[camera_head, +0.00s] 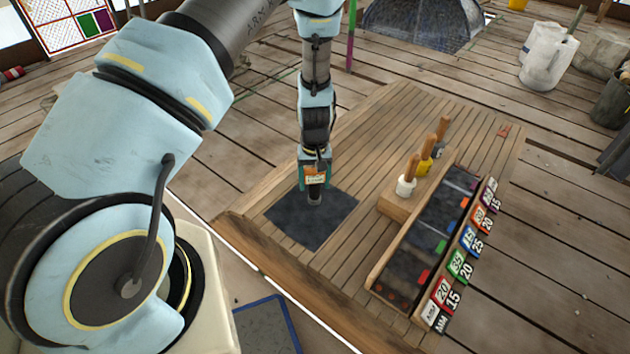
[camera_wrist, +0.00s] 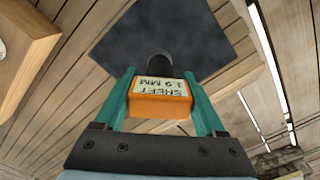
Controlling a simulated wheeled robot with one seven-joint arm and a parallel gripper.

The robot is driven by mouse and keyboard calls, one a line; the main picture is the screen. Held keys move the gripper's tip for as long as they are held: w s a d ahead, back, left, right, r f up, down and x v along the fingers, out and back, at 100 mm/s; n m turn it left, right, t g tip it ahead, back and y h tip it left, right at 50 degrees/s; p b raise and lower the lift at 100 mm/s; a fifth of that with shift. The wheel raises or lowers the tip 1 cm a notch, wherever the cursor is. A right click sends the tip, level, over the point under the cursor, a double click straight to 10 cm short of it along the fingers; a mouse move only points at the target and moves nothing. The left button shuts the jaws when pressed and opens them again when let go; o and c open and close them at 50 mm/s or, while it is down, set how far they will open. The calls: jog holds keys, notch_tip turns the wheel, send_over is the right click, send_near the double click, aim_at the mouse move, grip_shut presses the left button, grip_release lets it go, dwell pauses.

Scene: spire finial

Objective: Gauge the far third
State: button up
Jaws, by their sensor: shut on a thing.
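My gripper (camera_head: 315,182) points down and is shut on an orange gauge (camera_head: 316,178) with a dark round probe below it. In the wrist view the gauge (camera_wrist: 160,103) sits between the teal fingers, its label reading "SHEET 1.9 MM" upside down. The dark square sheet (camera_head: 305,222) lies flat on the plank table (camera_head: 375,130). The probe end is at the sheet's far part, near its far edge; I cannot tell for sure whether it touches. The sheet (camera_wrist: 215,50) also shows behind the probe in the wrist view.
Right of the sheet, a wooden block (camera_head: 398,205) holds tools with white, yellow and dark heads. Beyond it stands a long dark tray (camera_head: 432,232) with coloured number tags (camera_head: 459,264) along its right side. A blue-edged dark mat (camera_head: 265,325) lies at the front.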

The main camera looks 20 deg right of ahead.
jog(key=w+d+r+m, duration=0.3)
jog(key=w+d+m, duration=0.1)
jog(key=d, duration=0.3)
jog(key=shift+f+b, duration=1.55)
jog(key=shift+f, duration=0.8)
jog(key=shift+f, duration=0.35)
jog(key=shift+a+f+b, duration=0.1)
jog(key=shift+f+b, duration=0.9)
jog(key=shift+f, duration=0.25)
jog(key=shift+f, duration=0.1)
jog(key=shift+r+p, duration=1.7)
jog(key=shift+r, duration=0.85)
